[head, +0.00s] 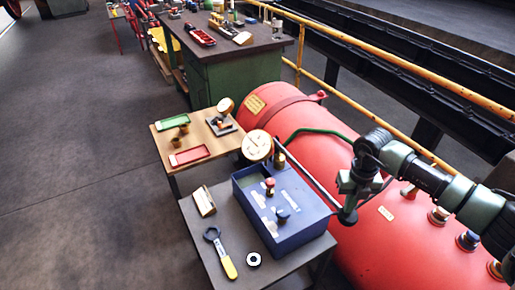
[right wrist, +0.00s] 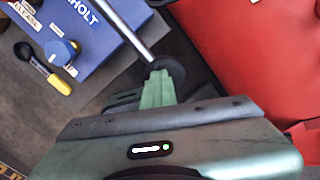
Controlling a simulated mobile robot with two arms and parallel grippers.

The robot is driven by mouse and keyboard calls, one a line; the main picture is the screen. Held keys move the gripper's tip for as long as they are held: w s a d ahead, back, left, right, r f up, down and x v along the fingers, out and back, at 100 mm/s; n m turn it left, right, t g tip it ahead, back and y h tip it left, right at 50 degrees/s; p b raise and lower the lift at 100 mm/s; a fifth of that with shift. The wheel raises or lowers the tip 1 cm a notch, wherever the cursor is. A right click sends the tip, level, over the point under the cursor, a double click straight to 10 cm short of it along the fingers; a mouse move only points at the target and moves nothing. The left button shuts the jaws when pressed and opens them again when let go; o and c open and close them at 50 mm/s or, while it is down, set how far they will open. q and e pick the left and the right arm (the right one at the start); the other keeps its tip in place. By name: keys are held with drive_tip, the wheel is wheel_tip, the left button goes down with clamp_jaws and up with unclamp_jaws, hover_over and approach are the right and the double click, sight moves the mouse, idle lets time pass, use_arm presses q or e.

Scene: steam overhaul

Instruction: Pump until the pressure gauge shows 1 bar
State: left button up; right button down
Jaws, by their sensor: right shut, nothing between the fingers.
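The blue pump box (head: 305,226) stands on a low grey table, with a red knob (head: 269,184) and a dark blue knob (head: 283,215) on top. The round pressure gauge (head: 258,145) stands at its back corner; its needle is too small to read. The metal pump lever (head: 313,178) slants from beside the gauge down to the right, ending in a black grip. My right gripper (head: 349,211) is at that end. In the right wrist view its green fingers (right wrist: 158,88) are shut and empty, right by the black lever end (right wrist: 166,70); contact is unclear. My left gripper is out of view.
A red boiler (head: 400,240) lies close along the table's right side. A yellow-handled wrench (head: 227,264), a black ring (head: 253,259) and a small wooden block (head: 204,201) lie left of the box. A wooden table (head: 168,150) with trays stands behind. The floor at left is clear.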

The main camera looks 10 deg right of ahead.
wheel_tip(320, 180, up, 10)
drive_tip(key=p, duration=0.6)
drive_tip(key=shift+w+r+p, duration=0.2)
drive_tip(key=shift+w+p, duration=0.2)
drive_tip(key=shift+a, duration=0.1)
